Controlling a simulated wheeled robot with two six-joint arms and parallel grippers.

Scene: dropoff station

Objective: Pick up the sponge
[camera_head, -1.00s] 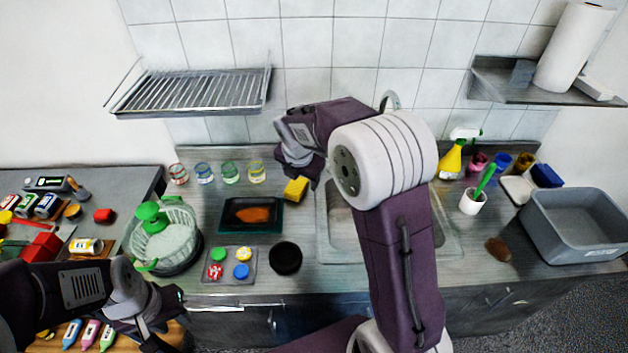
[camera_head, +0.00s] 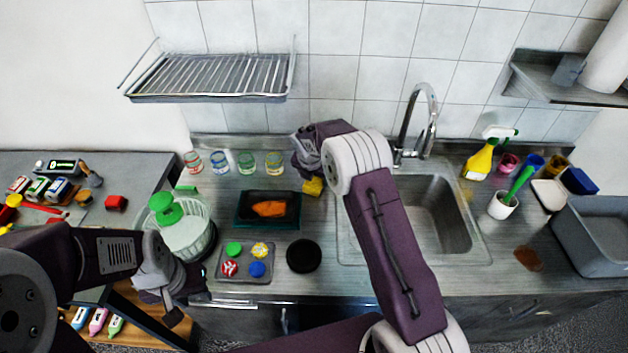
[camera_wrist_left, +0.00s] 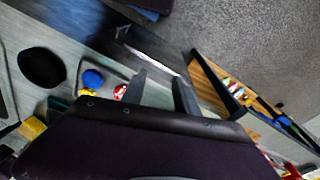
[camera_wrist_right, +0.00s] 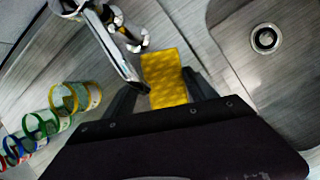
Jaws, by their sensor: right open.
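The yellow sponge (camera_head: 313,187) lies on the counter just left of the sink, partly hidden by my right gripper (camera_head: 308,168). In the right wrist view the sponge (camera_wrist_right: 163,78) is a textured yellow block lying between and beyond the two open fingers (camera_wrist_right: 160,90). The fingers stand apart on either side of its near end; whether they touch it I cannot tell. My left gripper (camera_head: 163,297) hangs over the counter's front edge, low at the left. In the left wrist view its fingers (camera_wrist_left: 158,87) are apart with nothing held between them.
The sink (camera_head: 432,215) and faucet (camera_head: 424,120) lie right of the sponge. Several glass jars (camera_head: 246,164) stand behind and left. A dark tray (camera_head: 267,209) with an orange-brown item, a black disc (camera_head: 304,255) and a tray of colored lids (camera_head: 246,277) lie nearby.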

